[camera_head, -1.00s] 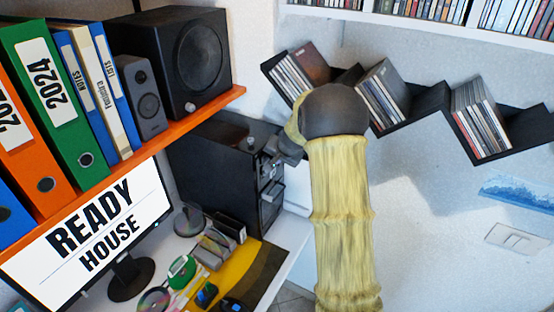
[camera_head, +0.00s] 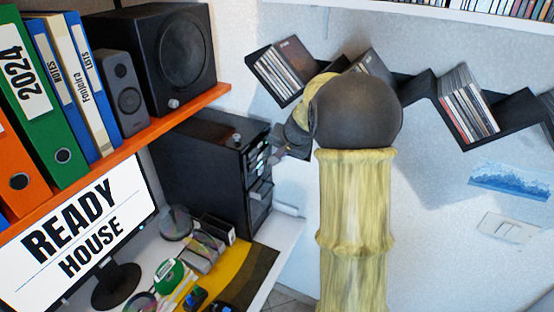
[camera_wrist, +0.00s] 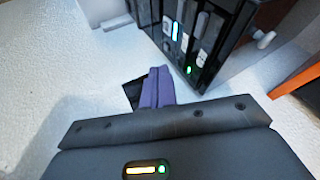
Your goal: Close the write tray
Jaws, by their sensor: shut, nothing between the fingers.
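A black tower (camera_head: 205,165) with stacked drives on its front stands on the white desk, below the orange shelf. A grey piece like a tray (camera_head: 260,190) sticks out low on its front; I cannot tell whether it is the write tray. My gripper (camera_head: 278,157) is just right of the tower's front, partly hidden by my arm. In the wrist view its purplish fingers (camera_wrist: 156,80) are shut and empty. The tower's drive fronts (camera_wrist: 178,35), with blue and green lights, are up and right of the fingertips, apparently apart from them. No tray clearly sticks out there.
The orange shelf (camera_head: 130,140) with binders and speakers overhangs the tower. A monitor (camera_head: 80,235) and loose discs and cases crowd the desk. A black zigzag disc shelf (camera_head: 418,90) is on the wall behind my arm.

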